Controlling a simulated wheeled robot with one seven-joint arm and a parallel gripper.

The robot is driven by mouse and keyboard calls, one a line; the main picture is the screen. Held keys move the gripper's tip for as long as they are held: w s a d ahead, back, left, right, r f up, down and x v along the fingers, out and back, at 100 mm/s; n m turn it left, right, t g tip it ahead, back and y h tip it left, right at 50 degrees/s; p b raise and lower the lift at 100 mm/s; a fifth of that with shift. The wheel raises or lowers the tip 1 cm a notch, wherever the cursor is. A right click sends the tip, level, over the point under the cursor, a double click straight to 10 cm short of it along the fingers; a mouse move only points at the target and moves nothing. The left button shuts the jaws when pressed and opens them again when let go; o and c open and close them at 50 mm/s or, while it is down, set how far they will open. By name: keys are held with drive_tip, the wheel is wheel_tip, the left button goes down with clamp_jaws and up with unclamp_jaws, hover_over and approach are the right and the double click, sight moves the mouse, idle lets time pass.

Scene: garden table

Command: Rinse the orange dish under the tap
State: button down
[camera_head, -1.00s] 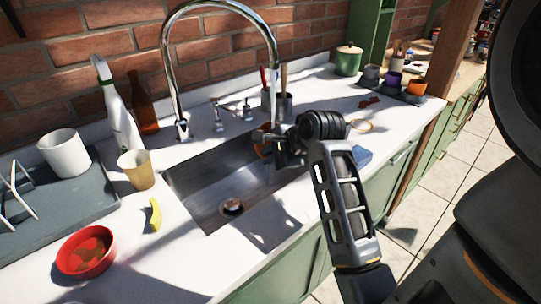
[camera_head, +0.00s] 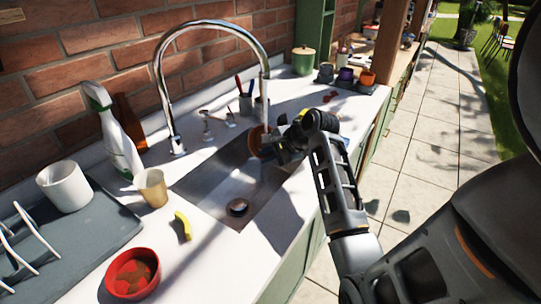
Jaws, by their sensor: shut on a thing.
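The orange dish (camera_head: 257,139) is tipped on edge above the right part of the metal sink (camera_head: 212,184). My gripper (camera_head: 271,146) is shut on its right side and partly hides it. The chrome tap (camera_head: 160,85) arches over the sink, and its spout end comes down close to the dish. I cannot tell how far apart they are in depth. No water stream can be made out.
A red bowl with brown residue (camera_head: 133,273), a yellow curved piece (camera_head: 183,226), a tan cup (camera_head: 152,187) and a spray bottle (camera_head: 115,135) stand left of the sink. A utensil holder (camera_head: 246,104) is behind it.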

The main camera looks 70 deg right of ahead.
drive_tip(key=shift+f+b, duration=0.1)
drive_tip(key=shift+b, duration=0.25)
drive_tip(key=h+b, duration=0.1)
drive_tip(key=b, duration=0.1)
drive_tip(key=n+h+b, duration=0.1)
drive_tip(key=b, duration=0.1)
drive_tip(key=h+b, duration=0.1)
drive_tip(key=b, duration=0.1)
drive_tip(key=shift+s+d+n+g+b, duration=0.1)
drive_tip(key=shift+d+n+g+b, duration=0.2)
drive_tip(key=shift+n, duration=0.1)
drive_tip(key=shift+d+r+n+h+b, duration=0.15)
drive_tip(key=shift+n+h+b, duration=0.1)
drive_tip(key=shift+h, duration=0.25)
drive_tip(key=shift+d+r+n+h+b, duration=0.1)
drive_tip(key=shift+n+h+b, duration=0.15)
drive_tip(key=shift+h, duration=0.25)
drive_tip(key=shift+s+d+r+h, duration=0.15)
drive_tip(key=shift+r+h, duration=0.1)
drive_tip(key=shift+h, duration=0.15)
drive_tip(key=s+d+r+p, duration=0.4)
drive_tip(key=d, duration=0.2)
drive_tip(key=shift+s+d, duration=0.3)
idle(1.1)
